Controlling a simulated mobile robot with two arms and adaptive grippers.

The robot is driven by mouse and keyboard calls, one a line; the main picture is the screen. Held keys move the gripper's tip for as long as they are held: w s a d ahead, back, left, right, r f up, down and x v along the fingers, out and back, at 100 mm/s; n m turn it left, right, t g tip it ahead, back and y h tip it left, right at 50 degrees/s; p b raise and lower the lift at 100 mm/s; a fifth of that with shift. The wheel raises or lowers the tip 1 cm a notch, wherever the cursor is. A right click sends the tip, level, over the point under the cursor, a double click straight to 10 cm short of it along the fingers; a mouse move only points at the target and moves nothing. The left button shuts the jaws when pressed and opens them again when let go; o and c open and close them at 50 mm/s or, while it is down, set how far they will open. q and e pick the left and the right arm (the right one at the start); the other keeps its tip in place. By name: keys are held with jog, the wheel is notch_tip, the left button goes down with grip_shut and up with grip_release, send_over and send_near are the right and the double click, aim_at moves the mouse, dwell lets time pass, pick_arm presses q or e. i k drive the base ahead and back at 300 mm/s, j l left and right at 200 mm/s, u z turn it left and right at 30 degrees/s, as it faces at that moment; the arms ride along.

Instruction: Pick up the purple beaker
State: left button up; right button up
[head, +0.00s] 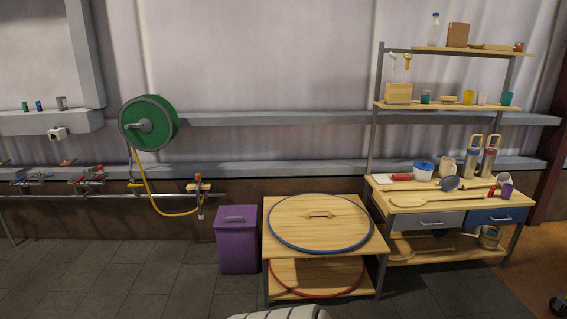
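A small purple cup-shaped vessel, which looks like the purple beaker (506,190), stands at the right end of the wooden workbench top (405,203). It is above the blue drawer (497,216) and close to a small white item (503,178) just behind it. Nothing is holding it. Neither of my grippers is in the head view.
A low wooden table (274,244) with a round blue-rimmed lid (345,232) stands left of the workbench. A purple bin (237,240) is beside it. Tall flasks (472,160), a white-blue pot (423,171) and wooden utensils share the bench top. Grey floor at front left is clear.

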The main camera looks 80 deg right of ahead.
aim_at(508, 189)
jog(key=z, duration=4.25)
jog(key=i, duration=2.05)
jog(key=i+z, duration=0.2)
jog(key=i, duration=0.55)
jog(key=i+z, duration=0.2)
jog(key=i, duration=0.5)
jog(key=i+j+z, duration=0.2)
jog(key=i, duration=0.55)
